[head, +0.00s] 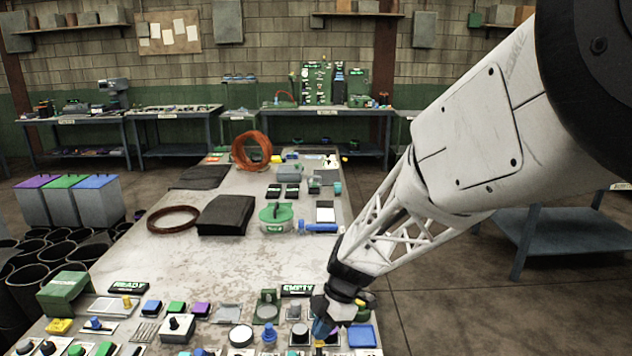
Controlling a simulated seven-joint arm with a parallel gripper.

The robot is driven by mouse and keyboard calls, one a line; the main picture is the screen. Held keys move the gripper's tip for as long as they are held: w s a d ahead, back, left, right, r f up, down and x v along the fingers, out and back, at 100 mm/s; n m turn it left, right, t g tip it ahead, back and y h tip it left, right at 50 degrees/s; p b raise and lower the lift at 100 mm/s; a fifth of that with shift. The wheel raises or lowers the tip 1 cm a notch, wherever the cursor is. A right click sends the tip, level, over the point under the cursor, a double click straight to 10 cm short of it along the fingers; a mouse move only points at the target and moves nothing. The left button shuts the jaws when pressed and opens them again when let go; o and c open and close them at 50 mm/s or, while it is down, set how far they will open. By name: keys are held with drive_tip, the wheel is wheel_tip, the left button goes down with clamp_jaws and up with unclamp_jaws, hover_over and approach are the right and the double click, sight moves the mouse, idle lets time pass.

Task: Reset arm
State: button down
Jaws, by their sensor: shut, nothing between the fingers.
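My white arm comes in from the upper right and reaches down to the front right part of the long worktable (170,255). My gripper (322,328) is at its lower end, low over the control panel parts near the table's front right. It is shut and I see nothing held in it. The fingers are small and dark here, and they partly hide the parts beneath them. A blue square pad (362,337) lies just right of the gripper. I cannot tell whether the fingertips touch anything.
Several buttons and knobs crowd the table's front. A green round-lidded pot (276,216), a dark block (226,215), a brown ring (173,219) and an orange coil (251,150) lie farther back. Bins (70,202) stand left.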

idle(0.3)
drive_tip(key=s+d+r+m+t+h, duration=0.2)
drive_tip(key=s+d+r+m, duration=0.6)
drive_tip(key=s+m, duration=0.3)
drive_tip(key=s+d+r+m+t+h, duration=0.2)
drive_tip(key=s+d+r+m+t, duration=0.1)
drive_tip(key=s+d+r+m, duration=0.5)
drive_tip(key=s+d+m, duration=0.1)
drive_tip(key=s+m, duration=0.2)
drive_tip(key=m, duration=0.2)
drive_tip(key=shift+d+r+h, duration=0.15)
drive_tip(key=shift+r+h, duration=0.25)
